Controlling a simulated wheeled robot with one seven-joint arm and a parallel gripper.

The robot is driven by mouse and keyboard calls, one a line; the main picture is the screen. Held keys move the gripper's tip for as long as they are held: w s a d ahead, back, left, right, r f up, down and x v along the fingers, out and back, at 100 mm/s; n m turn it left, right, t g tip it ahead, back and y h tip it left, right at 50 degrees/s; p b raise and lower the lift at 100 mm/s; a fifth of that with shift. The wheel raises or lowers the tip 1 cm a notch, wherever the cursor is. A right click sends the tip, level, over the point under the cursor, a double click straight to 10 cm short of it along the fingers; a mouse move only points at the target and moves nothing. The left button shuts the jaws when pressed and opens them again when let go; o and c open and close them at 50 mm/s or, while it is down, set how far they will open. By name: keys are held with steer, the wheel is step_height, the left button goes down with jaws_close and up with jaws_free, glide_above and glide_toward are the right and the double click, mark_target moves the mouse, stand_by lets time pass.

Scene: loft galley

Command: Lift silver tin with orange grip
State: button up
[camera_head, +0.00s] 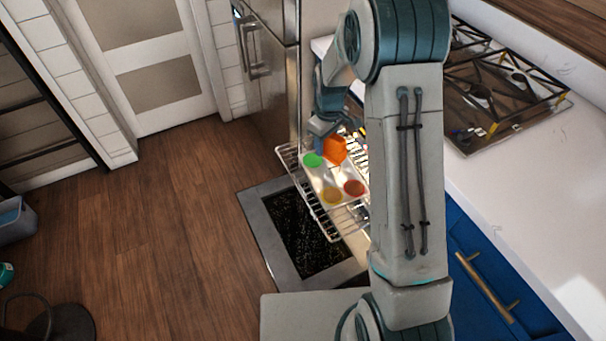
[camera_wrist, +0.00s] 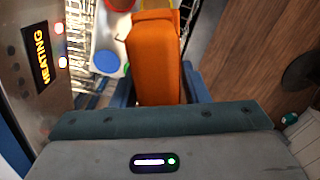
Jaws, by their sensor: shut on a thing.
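The silver tin (camera_head: 325,181) shows in the head view over the pulled-out oven rack, with green, yellow and red round fillings in its cups. I cannot tell whether it rests on the rack or hangs just above it. Its orange grip (camera_head: 335,150) is at the tin's far end. In the wrist view the orange grip (camera_wrist: 155,62) stands between the blue fingers of my gripper (camera_wrist: 158,92), which is shut on it. Part of the silver tin (camera_wrist: 106,22) shows beyond the grip. In the head view my gripper (camera_head: 321,126) is partly hidden by my arm.
The wire oven rack (camera_head: 287,152) sticks out above the lowered oven door (camera_head: 258,218). A lit "HEATING" panel (camera_wrist: 40,52) is close at left in the wrist view. A white counter (camera_head: 500,190) with a hob (camera_head: 500,95) is at right. Wooden floor (camera_head: 165,220) lies open at left.

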steer(key=w+a+f+n+b, duration=0.2)
steer(key=a+f+n+b, duration=0.4)
steer(key=f+n+b, duration=0.45)
steer(key=n, duration=0.3)
glide_toward(329, 164)
steer(key=shift+m, duration=0.25)
steer(key=shift+s+a+f, duration=0.2)
steer(key=shift+s, duration=0.65)
steer(key=shift+s+a+f, duration=0.15)
steer(key=shift+s+f, duration=0.05)
steer(key=shift+s, duration=0.6)
steer(key=shift+s+a+f, duration=0.2)
steer(key=shift+s, duration=0.65)
steer(key=shift+f, duration=0.3)
steer(key=shift+f+b, duration=0.8)
steer(key=shift+f, duration=0.25)
steer(key=shift+f+b, duration=0.6)
steer(key=shift+f, duration=0.35)
